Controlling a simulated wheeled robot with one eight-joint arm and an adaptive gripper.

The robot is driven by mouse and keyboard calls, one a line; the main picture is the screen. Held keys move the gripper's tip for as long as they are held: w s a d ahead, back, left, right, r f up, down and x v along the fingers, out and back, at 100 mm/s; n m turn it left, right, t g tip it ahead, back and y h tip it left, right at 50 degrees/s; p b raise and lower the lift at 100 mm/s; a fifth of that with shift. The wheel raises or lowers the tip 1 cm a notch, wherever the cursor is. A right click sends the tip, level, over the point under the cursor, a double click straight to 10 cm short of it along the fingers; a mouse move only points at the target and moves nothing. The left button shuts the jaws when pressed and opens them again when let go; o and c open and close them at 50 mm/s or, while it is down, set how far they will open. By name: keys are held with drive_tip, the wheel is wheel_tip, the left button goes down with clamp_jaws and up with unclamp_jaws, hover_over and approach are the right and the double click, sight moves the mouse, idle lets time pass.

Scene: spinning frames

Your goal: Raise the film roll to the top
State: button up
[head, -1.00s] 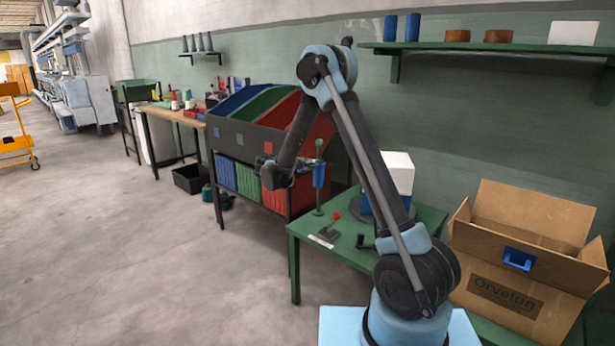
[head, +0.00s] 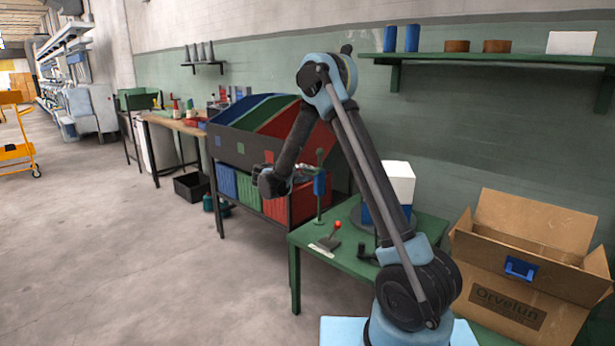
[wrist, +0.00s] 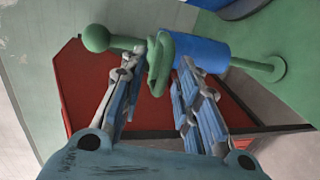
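The film roll (head: 319,184) is a small blue cylinder on an upright green post (head: 319,209) with a ball on top, standing on the green table. In the wrist view the roll (wrist: 207,52) lies just beyond the fingertips, the ball (wrist: 97,38) to the left and the post's round base (wrist: 266,70) to the right. A looped green piece (wrist: 160,62) sits at the roll's ball-side end. My gripper (wrist: 161,58) is open, its fingertips on either side of that green piece; contact cannot be told. In the head view my gripper (head: 302,174) is beside the roll's upper end.
A red-knobbed lever (head: 331,238) and a white-topped box (head: 397,182) are on the green table (head: 344,268). Coloured bins (head: 282,213) stand behind my gripper. An open cardboard box (head: 500,305) is at the right.

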drive_tip(key=v, duration=1)
drive_tip(key=shift+s+a, duration=0.2)
drive_tip(key=shift+d, duration=0.1)
drive_tip(key=s+d+r+m+g+y, duration=0.1)
drive_tip(key=s+d+r+g, duration=0.15)
drive_tip(key=d, duration=0.55)
drive_tip(key=s+d+r+m+g, duration=0.1)
drive_tip(key=s+d, duration=0.2)
drive_tip(key=d, duration=0.5)
drive_tip(key=s+d+r+m+g+y, duration=0.1)
drive_tip(key=s+d+r+g, duration=0.15)
drive_tip(key=d, duration=0.55)
drive_tip(key=s+d+f+m+g+y, duration=0.25)
drive_tip(key=s+d, duration=0.75)
drive_tip(key=s, duration=0.5)
drive_tip(key=s+f+m+y, duration=0.2)
drive_tip(key=s+f, duration=0.2)
drive_tip(key=s, duration=0.6)
drive_tip(key=s+f+m+g+y, duration=0.1)
drive_tip(key=s+f, duration=0.4)
drive_tip(key=s, duration=0.5)
drive_tip(key=shift+s+d+m+y, duration=0.4)
drive_tip(key=shift+d+m+y, duration=0.05)
drive_tip(key=shift+m+y, duration=0.45)
drive_tip(key=shift+g, duration=0.25)
